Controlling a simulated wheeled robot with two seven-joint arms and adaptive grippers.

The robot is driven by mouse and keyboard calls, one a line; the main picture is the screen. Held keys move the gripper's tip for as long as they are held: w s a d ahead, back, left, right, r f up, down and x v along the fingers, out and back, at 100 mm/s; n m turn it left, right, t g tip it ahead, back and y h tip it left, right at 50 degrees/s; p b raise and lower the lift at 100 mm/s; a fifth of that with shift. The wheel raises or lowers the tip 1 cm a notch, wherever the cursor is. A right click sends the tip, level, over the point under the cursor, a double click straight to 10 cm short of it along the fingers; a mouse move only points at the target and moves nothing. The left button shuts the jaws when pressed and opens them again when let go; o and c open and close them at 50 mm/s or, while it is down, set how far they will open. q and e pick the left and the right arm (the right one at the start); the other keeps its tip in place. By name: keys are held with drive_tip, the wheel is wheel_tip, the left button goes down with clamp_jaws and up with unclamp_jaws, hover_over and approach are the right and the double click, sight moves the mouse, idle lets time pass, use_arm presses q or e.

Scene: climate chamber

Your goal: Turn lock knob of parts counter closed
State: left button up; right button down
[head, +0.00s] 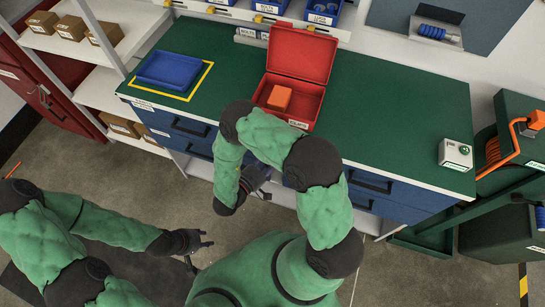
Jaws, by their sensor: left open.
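The parts counter (400,105) has a green top and blue drawer fronts (388,196) with dark handles. I cannot make out its lock knob. The middle of the counter's front is hidden behind my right arm. My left gripper (204,251) is at the lower left, with its fingers apart and empty, over the floor and well short of the counter. My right gripper (262,188) is in front of the counter's drawers, beside my bent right arm. Its fingers are small and partly covered, so their opening is unclear.
On the counter are a blue tray (170,71) inside a yellow outline, an open red case (302,55) with an orange block (279,98), and a white box (456,154). Shelves (100,88) stand left and a green cart (445,226) stands right. Floor shows between the arms.

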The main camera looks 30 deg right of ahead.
drive_tip(key=shift+s+f, duration=0.2)
drive_tip(key=shift+f, duration=0.1)
drive_tip(key=c, duration=1.2)
unclamp_jaws()
drive_tip(key=shift+r, duration=0.1)
drive_tip(key=shift+w, duration=0.1)
drive_tip(key=shift+a+r, duration=0.1)
drive_tip(key=v, duration=0.7)
drive_tip(key=shift+a, duration=0.15)
